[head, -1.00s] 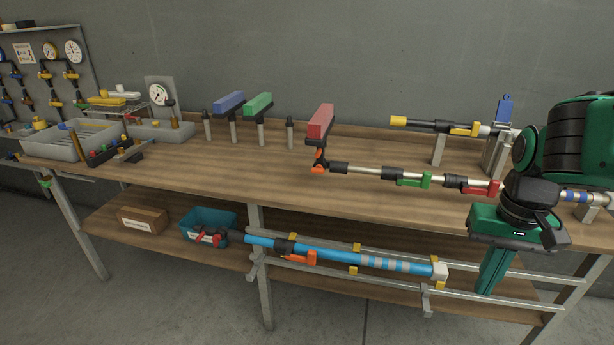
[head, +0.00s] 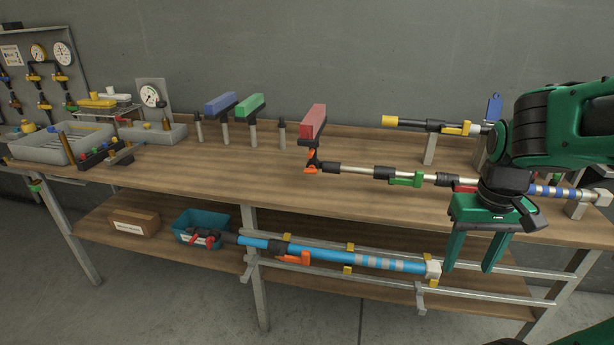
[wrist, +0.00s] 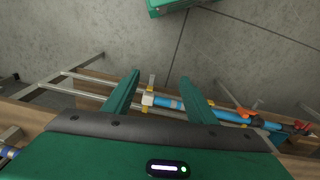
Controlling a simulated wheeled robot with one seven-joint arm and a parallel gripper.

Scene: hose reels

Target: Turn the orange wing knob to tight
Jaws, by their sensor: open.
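An orange part with a wing-like shape (head: 292,259) sticks out from a black collar on the blue pole (head: 335,256), which lies on rails at the lower shelf. It also shows in the wrist view (wrist: 245,112). A second orange piece (head: 312,163) sits at the left end of a silver pole above the bench, below a red block. I cannot tell for sure which is the wing knob, nor read any tight mark. My gripper (head: 472,268) is open and empty, fingers pointing down, right of the blue pole's white end cap (head: 433,269) and well apart from both orange pieces.
The silver pole (head: 345,169) with green and red levers runs along the bench front. A teal bin (head: 205,220) and a brown box (head: 135,222) sit on the lower shelf. The floor in front is clear.

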